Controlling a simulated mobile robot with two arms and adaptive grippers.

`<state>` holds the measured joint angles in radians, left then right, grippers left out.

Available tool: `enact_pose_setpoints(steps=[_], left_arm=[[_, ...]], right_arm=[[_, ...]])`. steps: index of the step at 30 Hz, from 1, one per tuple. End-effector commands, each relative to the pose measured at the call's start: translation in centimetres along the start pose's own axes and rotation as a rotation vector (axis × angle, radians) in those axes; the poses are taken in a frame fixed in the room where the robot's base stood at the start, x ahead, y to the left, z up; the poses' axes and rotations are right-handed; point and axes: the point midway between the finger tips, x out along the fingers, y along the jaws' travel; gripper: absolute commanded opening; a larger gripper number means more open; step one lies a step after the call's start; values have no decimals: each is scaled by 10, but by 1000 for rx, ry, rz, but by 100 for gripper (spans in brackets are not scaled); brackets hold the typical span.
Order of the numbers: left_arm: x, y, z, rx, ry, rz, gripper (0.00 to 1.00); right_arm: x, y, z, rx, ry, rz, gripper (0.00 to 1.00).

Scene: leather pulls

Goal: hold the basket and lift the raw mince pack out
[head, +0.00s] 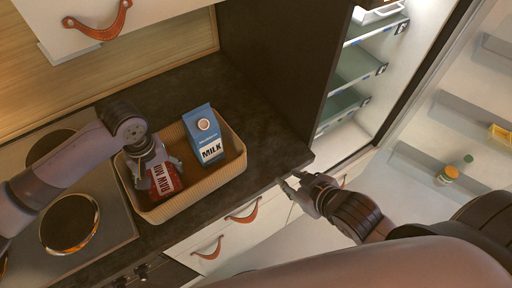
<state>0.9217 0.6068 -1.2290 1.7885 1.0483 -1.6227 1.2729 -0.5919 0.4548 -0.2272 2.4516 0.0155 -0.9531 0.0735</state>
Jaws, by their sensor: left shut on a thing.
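The tan basket (197,200) sits on the dark counter beside the hob. The raw mince pack (165,180), red with a white label reading "RAW MI", is in the left part of the basket. My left gripper (156,172) reaches down from above with its fingers around the pack and is shut on it, hiding its upper part. Whether the pack touches the basket floor cannot be told. My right gripper (291,181) is empty, its fingers apart, near the counter's front corner, to the right of the basket and clear of it.
A blue and white milk carton (204,135) stands in the basket to the right of the pack. The hob (112,213) lies to the left. The fridge (355,85) is open at the right, with its door shelves showing. Drawers with leather pulls (243,213) are below the counter.

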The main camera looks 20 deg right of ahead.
Motion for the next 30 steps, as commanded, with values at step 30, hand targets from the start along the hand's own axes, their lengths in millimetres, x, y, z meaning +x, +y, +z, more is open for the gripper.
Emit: enact_pose_setpoints(steps=[30], left_arm=[[0,0,0,1,-1,0,26]], right_arm=[[93,-30,-157,172,364,-38,28]])
